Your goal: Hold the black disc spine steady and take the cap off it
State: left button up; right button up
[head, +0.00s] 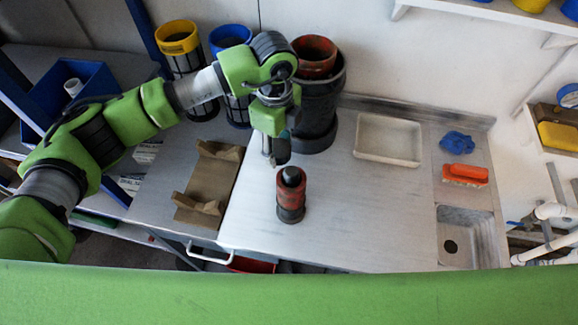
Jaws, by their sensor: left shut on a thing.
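A short upright stack of red and black rings (291,205) stands on the metal bench, with a black rounded knob (291,176) at its top. I take this stack to be the disc spine. I cannot tell whether the knob is the cap or the spine's own end. My left gripper (276,155) points down just behind and above the stack, apart from it in the picture. It is shut on a small dark piece (282,150), largely merged with the fingers, so I cannot tell which part it is. My right gripper is not in view.
A tall black cylinder (317,115) with a red top stands behind my left gripper. A brown cradle (209,185) lies left of the stack. A shallow pale tray (388,140), blue cloth (457,142), orange brush (464,175) and sink (467,238) are right. The bench right of the stack is clear.

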aim_at(279, 169)
pick_arm(q)
notch_tip(279, 169, down, 9)
jog(key=shift+r+p, duration=0.1)
jog(key=shift+p, duration=0.8)
jog(key=shift+f, duration=0.35)
jog(key=o, duration=1.2)
jog(key=shift+o, duration=0.2)
